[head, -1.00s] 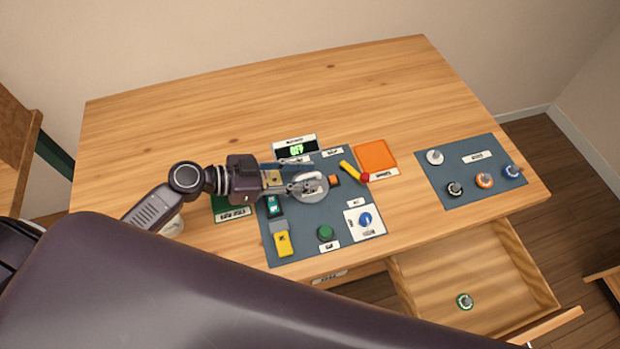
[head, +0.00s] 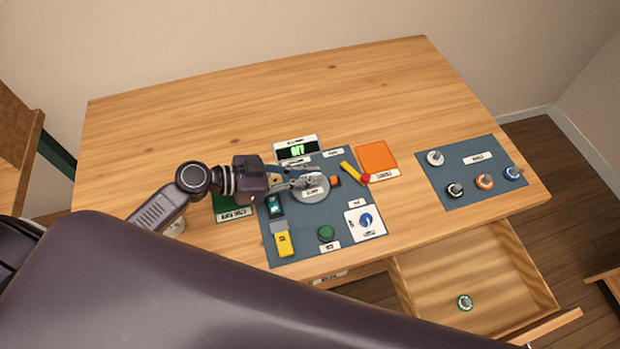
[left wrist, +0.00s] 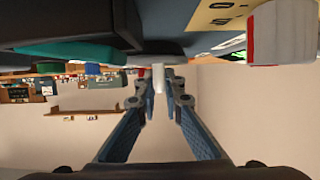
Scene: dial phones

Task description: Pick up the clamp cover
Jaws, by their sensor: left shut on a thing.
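The clamp cover (head: 313,194) is a round grey disc with a small white label, at the middle of the dark panel in the head view. My left gripper (head: 314,180) reaches in from the left at the disc's upper side and partly hides it. In the left wrist view its fingers (left wrist: 160,80) close around a short pale knob (left wrist: 158,74) below a dark disc edge. I cannot tell whether the cover is clear of the panel. My right gripper is not in view.
The dark panel (head: 300,240) carries a yellow-and-grey switch (head: 283,242), a green knob (head: 326,232), a blue dial (head: 366,219) and a yellow-red lever (head: 354,173). An orange pad (head: 376,156) lies beside it. Several knobs stand on the right mat (head: 465,143). The drawer (head: 500,270) is open.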

